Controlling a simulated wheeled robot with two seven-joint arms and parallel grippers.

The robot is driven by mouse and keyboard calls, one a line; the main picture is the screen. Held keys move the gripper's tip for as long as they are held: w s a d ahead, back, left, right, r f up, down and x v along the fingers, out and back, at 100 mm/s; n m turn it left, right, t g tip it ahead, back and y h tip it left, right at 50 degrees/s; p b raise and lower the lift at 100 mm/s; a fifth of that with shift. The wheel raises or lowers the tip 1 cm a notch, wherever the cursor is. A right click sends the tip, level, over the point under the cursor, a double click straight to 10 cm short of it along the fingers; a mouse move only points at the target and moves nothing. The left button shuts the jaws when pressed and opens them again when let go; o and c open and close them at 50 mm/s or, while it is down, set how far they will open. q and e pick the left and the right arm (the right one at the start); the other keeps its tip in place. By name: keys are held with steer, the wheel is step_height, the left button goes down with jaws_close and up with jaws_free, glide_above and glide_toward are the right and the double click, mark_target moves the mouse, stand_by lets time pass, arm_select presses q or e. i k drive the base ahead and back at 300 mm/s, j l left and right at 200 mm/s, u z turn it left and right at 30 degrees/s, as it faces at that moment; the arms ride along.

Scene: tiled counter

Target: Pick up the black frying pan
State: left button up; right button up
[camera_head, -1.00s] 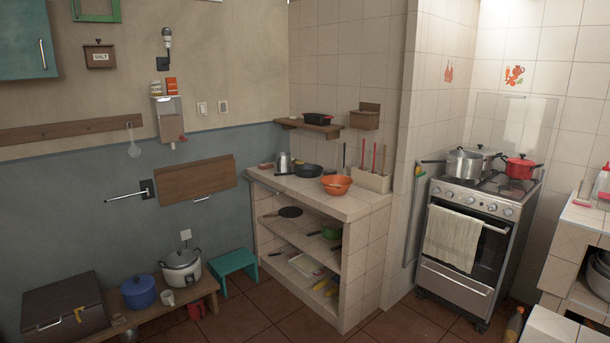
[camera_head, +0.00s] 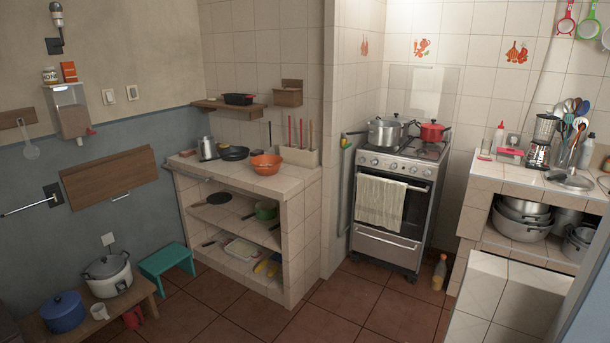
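A black frying pan (camera_head: 234,153) lies on top of the tiled counter (camera_head: 285,183), between a metal kettle and an orange bowl. A second dark pan (camera_head: 212,199) lies on the upper shelf inside the counter, partly in shadow. Neither of my grippers shows in the head view.
An orange bowl (camera_head: 266,164) stands just right of the frying pan, and a kettle (camera_head: 208,148) just left. A utensil box (camera_head: 299,155) is at the counter's back right. A stove (camera_head: 393,210) with pots stands further right. A green stool (camera_head: 167,261) is at the counter's left. Tiled floor in front is clear.

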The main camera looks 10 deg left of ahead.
mark_target(231, 154)
steer(key=i+j, duration=0.15)
steer(key=j, duration=0.2)
steer(key=i+j, duration=0.1)
steer(key=j, duration=0.25)
steer(key=i+j, duration=0.15)
steer(key=j, duration=0.2)
steer(key=i+j+u, duration=0.1)
steer(key=j, duration=0.3)
steer(key=i+j, duration=0.15)
steer(key=j, duration=0.2)
steer(key=i+j, duration=0.15)
steer(key=j, duration=0.2)
